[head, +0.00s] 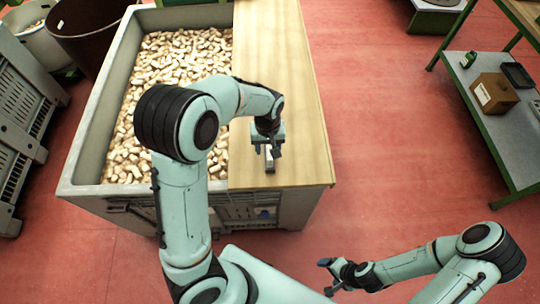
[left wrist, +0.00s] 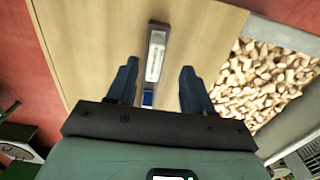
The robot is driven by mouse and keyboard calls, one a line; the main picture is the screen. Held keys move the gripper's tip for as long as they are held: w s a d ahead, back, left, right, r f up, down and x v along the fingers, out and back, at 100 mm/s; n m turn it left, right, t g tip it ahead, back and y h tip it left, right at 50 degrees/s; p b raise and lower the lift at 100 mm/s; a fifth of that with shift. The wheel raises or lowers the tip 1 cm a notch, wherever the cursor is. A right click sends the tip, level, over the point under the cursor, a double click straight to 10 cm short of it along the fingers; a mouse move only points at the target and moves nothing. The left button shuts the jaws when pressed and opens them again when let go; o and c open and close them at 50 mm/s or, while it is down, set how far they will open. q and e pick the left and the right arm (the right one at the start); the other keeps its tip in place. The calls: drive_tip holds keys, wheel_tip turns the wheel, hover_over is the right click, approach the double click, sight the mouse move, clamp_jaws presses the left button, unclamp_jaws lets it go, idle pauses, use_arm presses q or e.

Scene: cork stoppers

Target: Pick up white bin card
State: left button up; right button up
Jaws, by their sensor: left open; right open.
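A narrow grey item with a white labelled face and a blue end lies on the wooden board; it shows in the left wrist view (left wrist: 155,62) and in the head view (head: 270,167). It may be the white bin card; I cannot tell for sure. My left gripper (head: 268,150) is open above the board, close to this item. In the left wrist view the left gripper's fingers (left wrist: 157,88) are apart, with the item's blue end between them, nearer the left finger. My right gripper (head: 329,277) is open and empty over the floor at the lower right.
The wooden board (head: 292,100) covers the right part of a grey bin (head: 82,150) full of cork stoppers (head: 175,65). A green-framed shelf (head: 510,140) with a brown box (head: 494,93) stands at the right. Grey crates (head: 20,100) stand at the left. The red floor between is clear.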

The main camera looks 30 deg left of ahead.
sight(269, 153)
use_arm(q)
drive_tip(key=f, duration=0.2)
drive_tip(key=w+f, duration=0.1)
drive_tip(key=f, duration=0.2)
drive_tip(key=shift+w+a+f, duration=0.1)
drive_tip(key=shift+w+f, duration=0.15)
drive_tip(key=shift+f, duration=0.15)
drive_tip(key=shift+s, duration=0.15)
clamp_jaws()
